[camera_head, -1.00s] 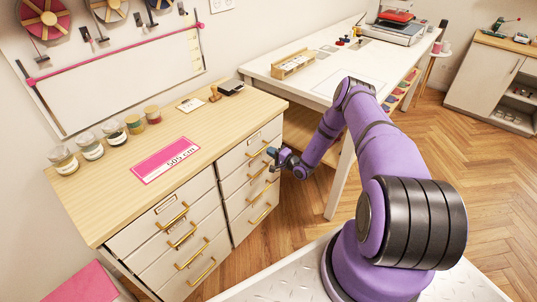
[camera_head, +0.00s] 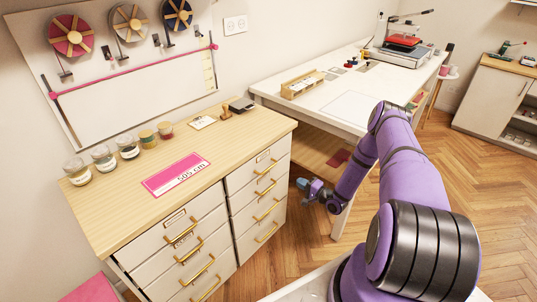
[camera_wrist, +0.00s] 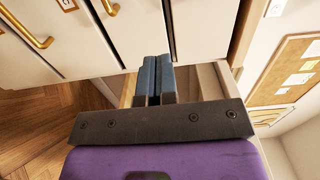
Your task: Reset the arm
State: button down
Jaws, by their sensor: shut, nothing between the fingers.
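My purple arm reaches forward from the lower right in the head view. My gripper (camera_head: 303,184) is shut and empty, in the air just right of the drawer cabinet (camera_head: 205,235). In the wrist view my gripper's two blue-grey fingers (camera_wrist: 153,80) lie side by side, pointing towards the white drawer fronts (camera_wrist: 130,30). No touch between the fingers and the cabinet can be made out.
The wooden cabinet top holds several jars (camera_head: 103,157) and a pink card (camera_head: 176,174). Brass drawer handles (camera_head: 266,187) stick out near my gripper. A white table (camera_head: 330,102) stands behind my arm. Wooden floor (camera_head: 480,190) is clear at the right.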

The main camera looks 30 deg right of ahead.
jog(key=w+a+r+n+g+y, duration=0.2)
jog(key=a+r+n+g+y, duration=0.15)
jog(key=r, duration=0.75)
jog(key=w+a+r+n+g+y, duration=0.2)
jog(key=a+r+n+g+y, duration=0.15)
jog(key=r, duration=0.75)
jog(key=s+a+r+n+g, duration=0.25)
jog(key=a+r+g, duration=0.2)
jog(key=r, duration=0.45)
jog(key=s+a+r+n+g, duration=0.25)
jog(key=a+r, duration=0.25)
jog(key=r, duration=0.5)
jog(key=s+a+r+n+g+h, duration=0.1)
jog(key=s+a+r+h, duration=0.25)
jog(key=s+r, duration=0.45)
jog(key=s+a+r+n+g+h, duration=0.1)
jog(key=s+a+r+h, duration=0.25)
jog(key=s+r, duration=0.45)
jog(key=s+d+r+t+h, duration=0.1)
jog(key=s+r+t+h, duration=0.1)
jog(key=s, duration=0.7)
jog(key=s+d+r+t+h, duration=0.1)
jog(key=s+r+h, duration=0.3)
jog(key=s, duration=0.5)
jog(key=shift+s+t, duration=0.2)
jog(key=shift+t, duration=0.5)
jog(key=c, duration=1.8)
grip_release()
jog(key=shift+r, duration=0.1)
jog(key=shift+c, duration=0.2)
